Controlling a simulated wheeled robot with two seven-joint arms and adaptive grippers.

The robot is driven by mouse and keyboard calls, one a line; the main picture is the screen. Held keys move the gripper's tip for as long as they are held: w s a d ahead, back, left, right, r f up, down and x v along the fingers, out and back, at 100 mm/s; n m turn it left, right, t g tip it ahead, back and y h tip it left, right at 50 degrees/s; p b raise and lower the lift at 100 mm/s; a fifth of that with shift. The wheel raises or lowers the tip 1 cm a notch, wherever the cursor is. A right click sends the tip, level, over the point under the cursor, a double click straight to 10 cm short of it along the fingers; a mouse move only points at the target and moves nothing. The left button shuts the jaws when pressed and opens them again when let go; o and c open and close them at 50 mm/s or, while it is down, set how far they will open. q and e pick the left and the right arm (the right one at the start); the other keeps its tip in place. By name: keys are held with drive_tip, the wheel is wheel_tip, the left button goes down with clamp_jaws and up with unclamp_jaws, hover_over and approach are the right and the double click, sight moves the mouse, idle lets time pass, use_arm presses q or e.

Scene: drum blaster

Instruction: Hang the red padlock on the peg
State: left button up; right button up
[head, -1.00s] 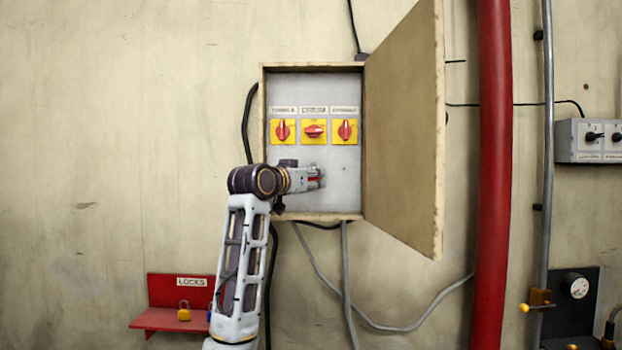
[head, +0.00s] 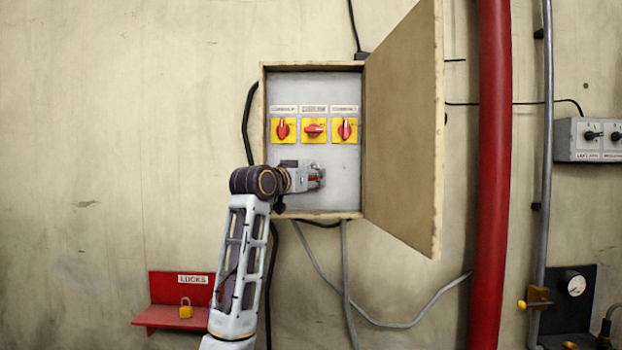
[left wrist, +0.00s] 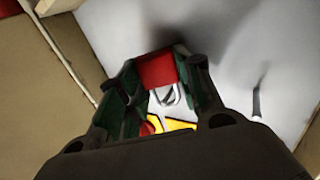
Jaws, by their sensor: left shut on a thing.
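My left gripper (head: 317,178) is inside the open electrical box, in front of the lower part of its panel. It is shut on the red padlock (left wrist: 157,69); in the left wrist view the red body sits between the fingertips, with its pale metal shackle (left wrist: 165,96) beyond it. In the head view only a little red shows between the fingers. A thin dark peg (left wrist: 257,98) stands on the grey panel, apart from the padlock and to the right of the gripper in the left wrist view. My right gripper is not in view.
The box (head: 315,216) has several red rotary switches on yellow plates above my gripper. Its door (head: 405,130) stands open on the right. A red shelf (head: 160,317) with a yellow padlock (head: 186,308) is at lower left. A red pipe (head: 494,170) runs right of the door.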

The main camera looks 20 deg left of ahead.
use_arm(q)
drive_tip(key=shift+a, duration=0.1)
drive_tip(key=o, duration=1)
drive_tip(key=shift+w+f, duration=0.1)
drive_tip(key=shift+w, duration=0.1)
drive_tip(key=shift+s, duration=0.1)
drive_tip(key=shift+s, duration=0.1)
drive_tip(key=shift+v, duration=5.8)
